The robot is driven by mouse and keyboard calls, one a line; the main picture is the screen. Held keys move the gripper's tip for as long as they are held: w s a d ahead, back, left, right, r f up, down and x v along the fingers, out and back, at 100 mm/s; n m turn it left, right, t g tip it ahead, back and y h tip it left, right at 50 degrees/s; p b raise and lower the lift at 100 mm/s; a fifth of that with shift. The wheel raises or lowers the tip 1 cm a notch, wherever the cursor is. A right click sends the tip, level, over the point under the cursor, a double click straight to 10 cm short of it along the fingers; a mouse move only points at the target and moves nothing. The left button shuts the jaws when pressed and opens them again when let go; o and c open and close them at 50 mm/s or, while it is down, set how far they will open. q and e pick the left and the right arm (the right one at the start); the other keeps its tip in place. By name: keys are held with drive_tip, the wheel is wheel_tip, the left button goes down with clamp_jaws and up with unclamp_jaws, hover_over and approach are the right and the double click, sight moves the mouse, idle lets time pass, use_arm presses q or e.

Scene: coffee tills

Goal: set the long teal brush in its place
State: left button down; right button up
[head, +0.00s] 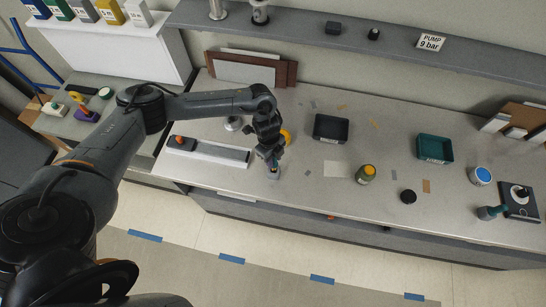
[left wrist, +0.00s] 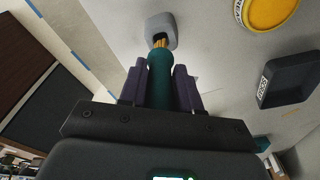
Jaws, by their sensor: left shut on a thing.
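My left gripper (head: 271,156) is low over the counter, close to its front edge. It is shut on the long teal brush (left wrist: 160,75), whose handle shows between the dark fingers (left wrist: 159,88) in the left wrist view. The brush's tan end (left wrist: 160,42) points at the opening of a small grey holder (left wrist: 167,22). The end overlaps the opening, but I cannot tell how deep it sits. In the head view the gripper mostly hides the brush, and the holder (head: 273,175) shows just below it. My right gripper is not in view.
A yellow round thing (left wrist: 270,12) lies close to the holder. A black tray (head: 330,128), a yellow-topped jar (head: 365,174) and a teal tray (head: 434,148) stand to the right.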

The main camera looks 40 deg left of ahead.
use_arm(q)
drive_tip(key=shift+f, duration=0.2)
drive_tip(key=shift+f+b, duration=0.75)
drive_tip(key=shift+f, duration=0.15)
drive_tip(key=shift+f+b, duration=0.9)
drive_tip(key=shift+f, duration=0.45)
drive_tip(key=c, duration=0.7)
unclamp_jaws()
